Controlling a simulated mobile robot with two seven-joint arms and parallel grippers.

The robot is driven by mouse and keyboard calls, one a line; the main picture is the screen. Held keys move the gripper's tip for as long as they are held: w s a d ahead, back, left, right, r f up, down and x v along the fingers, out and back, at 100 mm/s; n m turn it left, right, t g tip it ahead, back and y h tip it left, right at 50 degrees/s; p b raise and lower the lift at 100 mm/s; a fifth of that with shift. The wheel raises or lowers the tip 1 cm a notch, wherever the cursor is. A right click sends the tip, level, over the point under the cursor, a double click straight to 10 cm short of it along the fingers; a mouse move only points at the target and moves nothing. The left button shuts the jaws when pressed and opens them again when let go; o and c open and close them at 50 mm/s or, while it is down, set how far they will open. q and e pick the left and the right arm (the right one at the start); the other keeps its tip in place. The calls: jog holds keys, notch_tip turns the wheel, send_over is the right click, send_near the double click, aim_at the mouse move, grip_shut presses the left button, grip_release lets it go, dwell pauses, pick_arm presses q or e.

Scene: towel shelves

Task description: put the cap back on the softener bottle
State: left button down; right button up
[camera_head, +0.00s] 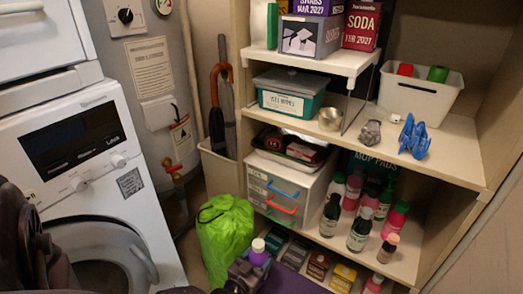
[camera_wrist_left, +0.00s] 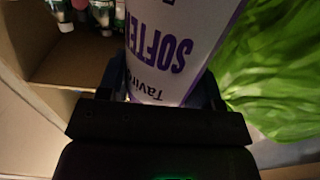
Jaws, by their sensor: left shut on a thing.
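The softener bottle (camera_head: 259,258) is purple with a pale top in the head view, low in front of the shelves. In the left wrist view its white and purple label (camera_wrist_left: 170,55) reads "SOFTE" upside down, and the bottle fills the space between the fingers. My left gripper (camera_head: 246,277) is shut on the bottle. I cannot tell whether the pale top is a cap or the bare neck. I make out no separate loose cap. My right gripper is not in view.
A green bag (camera_head: 225,235) stands close to the left of the bottle. The shelf unit (camera_head: 455,150) on the right holds several bottles (camera_head: 360,230), a drawer box (camera_head: 285,190) and a white bin (camera_head: 420,95). A washing machine (camera_head: 85,150) stands at the left.

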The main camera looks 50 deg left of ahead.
pick_arm(q)
jog(key=shift+w+f, duration=0.1)
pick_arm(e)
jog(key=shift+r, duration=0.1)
pick_arm(q)
jog(key=shift+f, duration=0.25)
jog(key=shift+c, duration=1.4)
grip_release()
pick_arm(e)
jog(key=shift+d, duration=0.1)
pick_arm(q)
jog(key=shift+r, duration=0.4)
jog(key=p+v, duration=0.2)
jog(key=v, duration=1)
jog(key=shift+f+p, duration=0.25)
jog(key=shift+p, duration=0.05)
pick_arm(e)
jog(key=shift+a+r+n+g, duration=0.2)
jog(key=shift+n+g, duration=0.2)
pick_arm(q)
jog(key=shift+r, duration=0.1)
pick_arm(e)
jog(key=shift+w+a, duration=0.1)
